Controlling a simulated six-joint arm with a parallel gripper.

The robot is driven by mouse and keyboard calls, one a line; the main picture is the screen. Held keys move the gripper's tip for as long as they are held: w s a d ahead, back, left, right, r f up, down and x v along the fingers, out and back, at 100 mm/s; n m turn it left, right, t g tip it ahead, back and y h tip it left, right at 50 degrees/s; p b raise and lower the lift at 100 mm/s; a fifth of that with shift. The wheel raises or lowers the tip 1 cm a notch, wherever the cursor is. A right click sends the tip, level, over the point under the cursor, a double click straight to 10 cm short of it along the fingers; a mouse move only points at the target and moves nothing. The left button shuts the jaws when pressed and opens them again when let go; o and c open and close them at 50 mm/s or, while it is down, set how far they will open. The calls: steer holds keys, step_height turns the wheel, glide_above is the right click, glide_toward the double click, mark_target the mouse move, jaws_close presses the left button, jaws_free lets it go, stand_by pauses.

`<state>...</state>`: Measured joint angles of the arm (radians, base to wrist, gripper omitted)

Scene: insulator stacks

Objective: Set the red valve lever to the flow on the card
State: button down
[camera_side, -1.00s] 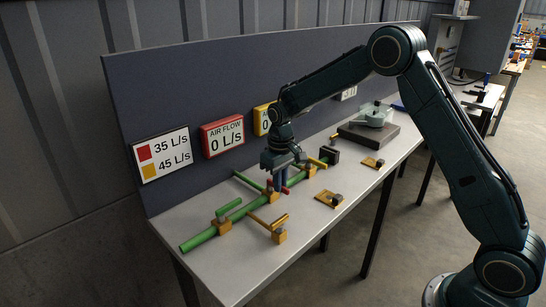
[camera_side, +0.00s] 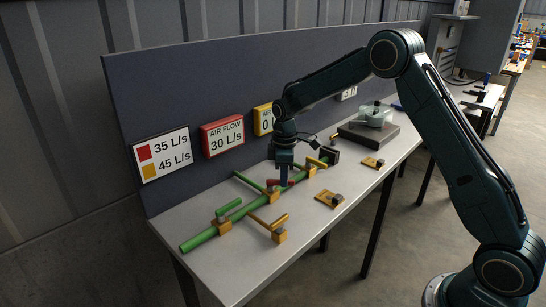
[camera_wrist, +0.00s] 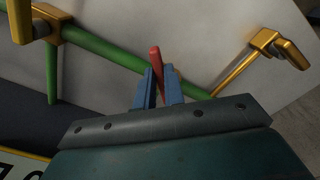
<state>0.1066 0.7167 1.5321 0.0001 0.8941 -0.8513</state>
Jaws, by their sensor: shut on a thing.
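The red valve lever (camera_side: 274,183) sits on the green pipe on the bench. My gripper (camera_side: 284,180) points down over the pipe and is shut on the red lever, which also shows between the blue fingers in the wrist view (camera_wrist: 155,57). The card (camera_side: 163,154) on the back panel reads red 35 L/s and yellow 45 L/s. The red-framed air flow display (camera_side: 223,136) reads 30 L/s. The yellow-framed display (camera_side: 265,119) is partly hidden by my arm; a 0 shows on it.
The green pipe (camera_side: 199,240) runs along the bench with yellow fittings, a green lever (camera_side: 228,207) and a yellow lever (camera_side: 281,220). Separate yellow fittings (camera_side: 328,199) lie to the right. A dark block with a clear cover (camera_side: 371,133) stands further back.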

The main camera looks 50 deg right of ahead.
steer(key=shift+w+d+r+n, duration=0.1)
steer(key=shift+w+d+n, duration=0.1)
steer(key=shift+n, duration=0.35)
steer(key=shift+w+d+n, duration=0.1)
steer(key=shift+w+n, duration=0.05)
steer(key=shift+n, duration=0.4)
steer(key=c, duration=1.5)
jaws_free()
step_height(320, 180, up, 14)
steer(key=shift+f, duration=0.1)
steer(key=shift+a, duration=0.1)
